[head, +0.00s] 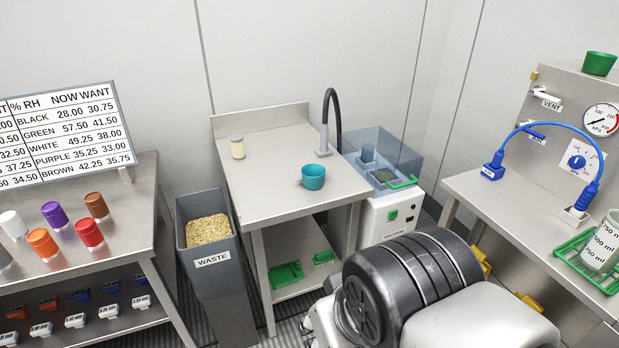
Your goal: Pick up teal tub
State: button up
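The teal tub (313,177) stands upright on the steel table (270,180) in the middle of the head view. It sits right of the table's centre, in front of the black hose tap. A small tan patch shows at its left side; I cannot tell what it is. Nothing holds the tub. My arm shows at the lower right, in front of the table, but my gripper is not in view.
A pale-lidded jar (237,147) stands at the table's left. The black hose tap (328,120) rises behind the tub. A clear-lidded vacuum machine (385,205) adjoins on the right. A grey waste bin (212,270) stands left. Coloured drums (89,232) fill the left bench.

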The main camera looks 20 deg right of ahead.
aim_at(313, 175)
jog(key=i+l+u, duration=0.1)
jog(key=i+l, duration=0.15)
jog(key=i+l+u, duration=0.1)
jog(key=i+l, duration=0.2)
jog(key=i+l+u, duration=0.1)
jog(key=i+l, duration=0.15)
jog(key=l, duration=0.25)
jog(key=i+l+u, duration=0.1)
jog(key=l, duration=0.25)
jog(key=i+l+u, duration=0.1)
jog(key=i+l, duration=0.25)
jog(key=i+l+u, duration=0.1)
jog(key=l, duration=0.4)
jog(key=i, duration=0.1)
